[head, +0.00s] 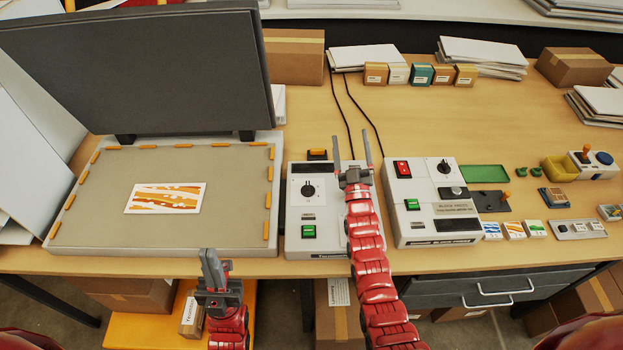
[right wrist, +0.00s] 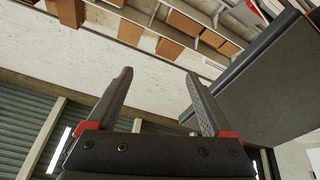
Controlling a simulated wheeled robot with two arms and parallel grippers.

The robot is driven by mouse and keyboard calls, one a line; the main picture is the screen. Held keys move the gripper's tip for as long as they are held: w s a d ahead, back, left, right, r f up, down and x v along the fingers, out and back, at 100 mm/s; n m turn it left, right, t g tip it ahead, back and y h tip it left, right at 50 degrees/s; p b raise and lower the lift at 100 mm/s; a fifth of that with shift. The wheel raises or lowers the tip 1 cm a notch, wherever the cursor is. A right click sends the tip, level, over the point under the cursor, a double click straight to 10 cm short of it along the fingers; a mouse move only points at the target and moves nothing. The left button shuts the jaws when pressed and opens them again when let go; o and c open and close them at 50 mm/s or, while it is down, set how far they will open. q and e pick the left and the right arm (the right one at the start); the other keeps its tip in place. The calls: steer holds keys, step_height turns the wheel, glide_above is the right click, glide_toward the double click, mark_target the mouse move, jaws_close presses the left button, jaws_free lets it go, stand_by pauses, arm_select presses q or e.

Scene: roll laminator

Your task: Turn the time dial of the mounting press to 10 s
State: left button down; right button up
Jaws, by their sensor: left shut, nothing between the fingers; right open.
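The mounting press stands open at the left, with a grey bed (head: 95,215) and a raised dark lid (head: 150,75). The control box (head: 297,220) beside it has a black round dial (head: 308,189) on a white scale and a green switch (head: 308,231). The scale marks are too small to read. My right gripper (head: 352,150) is open and empty, above the right part of this box, right of the dial and apart from it. In the right wrist view its fingers (right wrist: 158,95) are spread with nothing between them. My left gripper (head: 211,265) is shut and empty, in front of the table edge.
A second box marked block press (head: 431,222) stands right of my right arm, with its own dial (head: 444,167), red switch and green switch. A printed sheet (head: 165,198) lies on the grey bed. Small boxes and paper stacks (head: 483,50) line the back.

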steer(key=w+a+f+n+g, duration=0.3)
steer(key=w+a+g, duration=0.15)
steer(key=w, duration=0.35)
steer(key=w+a+f+n+g, duration=0.3)
steer(key=w+a+g, duration=0.1)
steer(key=w+g, duration=0.25)
steer(key=s+a+r+n+g+h, duration=0.1)
steer(key=s+r+n+g, duration=0.2)
steer(key=s+r+g, duration=0.45)
steer(key=s+a+r+n+g+h, duration=0.1)
steer(key=s+a+r+n+g, duration=0.25)
steer(key=s, duration=0.65)
steer(key=g+b, duration=0.1)
steer(key=b, duration=0.9)
glide_above(308, 186)
step_height(308, 186, down, 11)
steer(key=shift+d+r, duration=0.1)
steer(key=shift+r, duration=0.05)
steer(key=f+p, duration=0.1)
steer(key=f, duration=0.5)
steer(key=shift+s+a+p, duration=0.1)
steer(key=shift+a+p, duration=0.1)
steer(key=shift+p, duration=0.2)
steer(key=shift+d+f, duration=0.1)
steer(key=shift+f, duration=0.5)
jaws_close()
